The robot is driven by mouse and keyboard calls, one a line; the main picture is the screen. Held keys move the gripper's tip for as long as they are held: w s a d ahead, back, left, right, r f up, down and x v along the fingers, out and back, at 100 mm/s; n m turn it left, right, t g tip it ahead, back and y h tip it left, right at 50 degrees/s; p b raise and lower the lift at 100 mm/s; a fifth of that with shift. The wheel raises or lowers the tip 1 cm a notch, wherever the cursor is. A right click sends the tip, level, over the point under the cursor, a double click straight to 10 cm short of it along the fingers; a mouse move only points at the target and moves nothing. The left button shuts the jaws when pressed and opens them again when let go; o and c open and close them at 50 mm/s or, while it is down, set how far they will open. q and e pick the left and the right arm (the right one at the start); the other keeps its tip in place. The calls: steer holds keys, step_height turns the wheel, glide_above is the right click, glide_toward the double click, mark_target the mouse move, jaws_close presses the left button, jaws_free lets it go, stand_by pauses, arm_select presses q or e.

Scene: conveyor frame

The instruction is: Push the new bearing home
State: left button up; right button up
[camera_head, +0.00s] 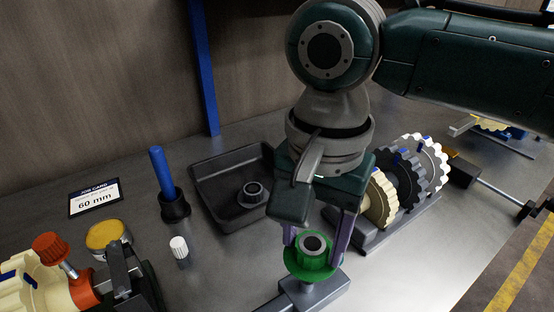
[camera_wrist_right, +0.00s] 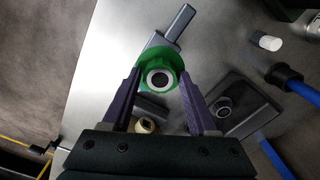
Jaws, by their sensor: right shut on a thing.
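A green round housing (camera_head: 303,262) sits over a grey block (camera_head: 322,289) near the front of the bench. A grey ring bearing with a dark bore (camera_head: 315,243) shows in the middle of the green housing. How deep it sits cannot be told. My right gripper (camera_head: 318,240) points down, its purple fingers closed on opposite sides of the green housing. In the wrist view, the fingers (camera_wrist_right: 160,84) flank the green housing (camera_wrist_right: 147,62), with the pale bearing ring (camera_wrist_right: 160,78) centred between them. My left gripper is not in view.
A dark tray (camera_head: 214,167) holds another grey ring (camera_head: 252,193). A blue-handled tool (camera_head: 161,172) stands in a black cup, beside a white-capped bottle (camera_head: 179,247). Gears (camera_head: 408,180) stand right of the gripper. A job card (camera_head: 94,197) and yellow-topped tin (camera_head: 104,236) are left.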

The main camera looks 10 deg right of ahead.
steer(key=shift+r+p, duration=0.15)
steer(key=shift+p, duration=0.35)
steer(key=shift+f+b, duration=1)
steer(key=shift+f, duration=1.45)
steer(key=shift+r, duration=0.1)
steer(key=shift+p, duration=0.3)
